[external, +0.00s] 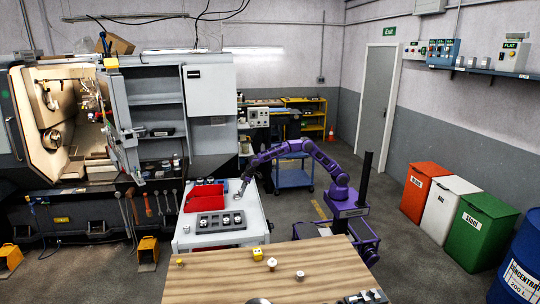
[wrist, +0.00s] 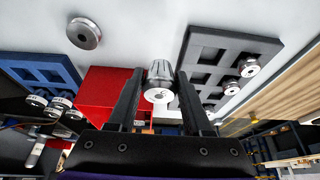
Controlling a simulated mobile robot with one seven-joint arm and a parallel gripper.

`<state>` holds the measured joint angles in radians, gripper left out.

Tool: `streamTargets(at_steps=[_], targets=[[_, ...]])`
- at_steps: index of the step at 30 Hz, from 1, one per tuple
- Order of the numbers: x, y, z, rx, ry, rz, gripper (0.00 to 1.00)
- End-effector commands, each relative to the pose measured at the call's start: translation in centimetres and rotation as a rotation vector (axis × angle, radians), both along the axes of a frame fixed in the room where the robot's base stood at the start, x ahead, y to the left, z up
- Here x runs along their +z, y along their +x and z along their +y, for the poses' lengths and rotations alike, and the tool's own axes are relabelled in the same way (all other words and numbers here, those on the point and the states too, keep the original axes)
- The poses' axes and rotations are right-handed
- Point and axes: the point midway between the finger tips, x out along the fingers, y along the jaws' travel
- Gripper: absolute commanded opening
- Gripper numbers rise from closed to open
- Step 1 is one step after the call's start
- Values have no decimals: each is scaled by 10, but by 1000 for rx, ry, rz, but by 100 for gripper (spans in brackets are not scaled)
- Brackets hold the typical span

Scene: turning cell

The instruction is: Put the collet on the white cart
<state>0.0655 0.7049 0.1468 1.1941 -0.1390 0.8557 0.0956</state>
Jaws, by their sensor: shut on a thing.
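The collet (wrist: 160,80), a small silver slotted cylinder with a pale round end, sits between the two dark fingers of my gripper (wrist: 158,95) in the wrist view. My gripper is shut on it. In the external view my purple arm reaches left, with my gripper (external: 240,191) low over the white cart (external: 255,226). The collet is too small to make out there. In the wrist view the white cart top (wrist: 140,22) lies behind the collet. I cannot tell whether the collet touches it.
The cart carries a red bin (external: 203,196) and a dark tray (external: 208,222) with round parts in some pockets. A loose metal ring (wrist: 83,33) lies on the white top. The wooden table (external: 310,262) stands in front, with small parts on it. A blue trolley (external: 293,179) stands behind.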

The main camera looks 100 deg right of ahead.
Motion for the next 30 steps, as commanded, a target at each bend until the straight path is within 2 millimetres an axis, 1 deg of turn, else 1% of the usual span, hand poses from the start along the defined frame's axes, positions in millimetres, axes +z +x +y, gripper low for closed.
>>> streamTargets(at_steps=[3, 6, 13, 18, 20, 22, 30], targets=[[-23, -1, -3, -4, 1, 5, 0], [-37, -1, -2, -3, -1, 3, 0], [-56, 0, -2, -2, 0, 1, 0], [-84, -1, -2, -3, 0, 4, 0], [-93, 0, -2, -3, 0, 3, 0], [-97, 0, -2, -3, 0, 1, 0], [-98, 0, -2, -3, 0, 0, 0]])
